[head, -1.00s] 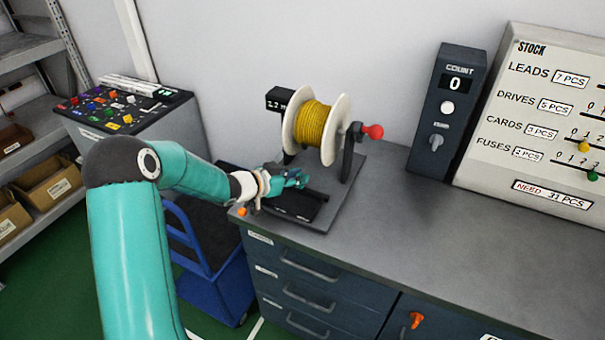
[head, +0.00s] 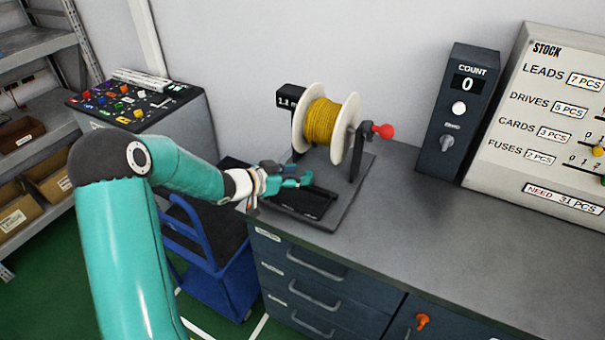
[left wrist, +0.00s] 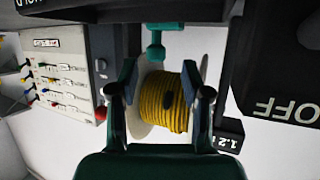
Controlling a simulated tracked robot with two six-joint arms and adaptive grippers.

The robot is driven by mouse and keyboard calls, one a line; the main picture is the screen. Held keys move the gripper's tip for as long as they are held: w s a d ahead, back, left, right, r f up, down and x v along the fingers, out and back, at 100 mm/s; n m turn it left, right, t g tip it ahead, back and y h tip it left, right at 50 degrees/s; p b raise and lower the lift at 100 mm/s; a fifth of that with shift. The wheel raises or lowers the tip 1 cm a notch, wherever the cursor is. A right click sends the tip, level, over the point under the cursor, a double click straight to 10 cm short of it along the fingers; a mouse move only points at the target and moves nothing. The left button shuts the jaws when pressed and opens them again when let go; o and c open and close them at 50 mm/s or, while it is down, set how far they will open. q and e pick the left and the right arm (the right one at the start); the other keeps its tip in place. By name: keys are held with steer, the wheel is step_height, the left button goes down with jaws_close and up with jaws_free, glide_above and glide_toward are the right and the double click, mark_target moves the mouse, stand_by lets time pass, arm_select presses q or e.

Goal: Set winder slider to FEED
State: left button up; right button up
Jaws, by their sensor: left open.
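The winder holds a yellow cable spool (head: 322,122) between white flanges, above a black slider plate (head: 312,205) at the bench's left end. My left gripper (head: 292,180) is over that plate, fingers open. In the left wrist view, which is upside down, its fingers (left wrist: 162,92) stand apart with the spool (left wrist: 165,101) behind them. A small teal piece (left wrist: 155,52), possibly the slider knob, shows at the top between the fingers' lines; contact is unclear. "OFF" is readable on a black plate (left wrist: 285,70) at right. The knob's exact position is hidden in the head view.
A red-knobbed crank (head: 383,131) sticks out right of the spool. A count box (head: 460,110) and stock board (head: 545,120) stand at the back. A blue cart (head: 215,275) is beside the bench. The bench top (head: 430,220) right of the winder is clear.

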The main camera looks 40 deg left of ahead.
arm_select(q)
steer(key=v, duration=0.8)
steer(key=shift+s, duration=0.3)
